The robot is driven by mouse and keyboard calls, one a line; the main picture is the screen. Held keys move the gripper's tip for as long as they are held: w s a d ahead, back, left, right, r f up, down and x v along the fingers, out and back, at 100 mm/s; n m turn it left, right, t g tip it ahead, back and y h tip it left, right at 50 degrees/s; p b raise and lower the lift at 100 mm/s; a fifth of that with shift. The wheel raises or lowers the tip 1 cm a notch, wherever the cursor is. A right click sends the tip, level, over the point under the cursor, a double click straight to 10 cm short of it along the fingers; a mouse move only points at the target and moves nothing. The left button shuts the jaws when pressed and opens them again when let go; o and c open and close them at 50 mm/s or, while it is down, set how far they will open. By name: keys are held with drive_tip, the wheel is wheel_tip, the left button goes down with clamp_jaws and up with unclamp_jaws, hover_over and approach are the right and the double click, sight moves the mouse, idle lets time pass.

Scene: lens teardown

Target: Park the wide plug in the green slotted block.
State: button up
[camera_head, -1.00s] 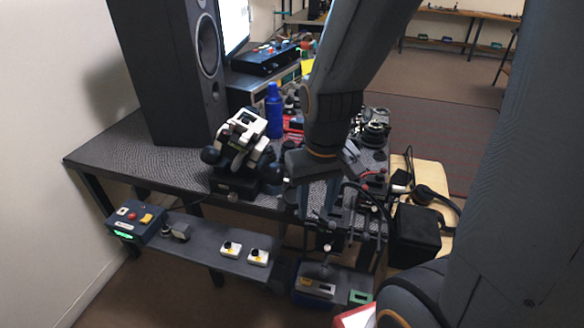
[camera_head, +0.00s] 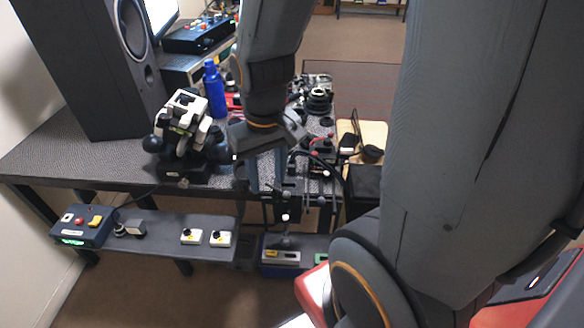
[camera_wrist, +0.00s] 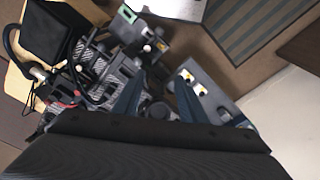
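The small green block (camera_head: 321,258) is at the right end of the low shelf in the head view, partly cut off by my arm. It also shows at the top of the wrist view (camera_wrist: 127,14). Its slots are too small to make out. I cannot pick out the wide plug for certain. My gripper (camera_head: 266,186) points down over the table's front edge, left of and above the green block. In the wrist view its two fingers (camera_wrist: 158,92) stand apart with nothing visibly held between them. A dark round part (camera_wrist: 158,111) shows beyond the fingers.
A low grey shelf (camera_head: 162,244) carries a control box (camera_head: 84,228) and two white switch blocks (camera_head: 191,236). A clamp stand with rods (camera_head: 287,205) is close by my gripper. A blue bottle (camera_head: 214,90) and a black-and-white device (camera_head: 186,125) stand on the table (camera_head: 60,150).

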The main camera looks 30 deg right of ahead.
drive_tip(key=o, duration=0.3)
drive_tip(key=shift+o, duration=0.8)
drive_tip(key=w+m, duration=0.1)
drive_tip(key=w+d+m, duration=0.1)
drive_tip(key=w, duration=0.1)
drive_tip(key=w+m+t, duration=0.1)
drive_tip(key=w, duration=0.1)
drive_tip(key=shift+w+d+r+m, duration=0.15)
drive_tip(key=shift+d+r+m, duration=0.2)
drive_tip(key=shift+r+m, duration=0.05)
drive_tip(key=m+g, duration=0.2)
drive_tip(key=m, duration=1.8)
hover_over(292, 163)
drive_tip(key=f, duration=0.8)
drive_tip(key=shift+a+f, duration=0.2)
drive_tip(key=shift+d+f+m, duration=0.25)
drive_tip(key=shift+f+m, duration=0.1)
drive_tip(key=shift+m, duration=0.15)
drive_tip(key=shift+f+p, duration=0.95)
drive_tip(key=shift+f, duration=2.8)
drive_tip(key=shift+c, duration=0.2)
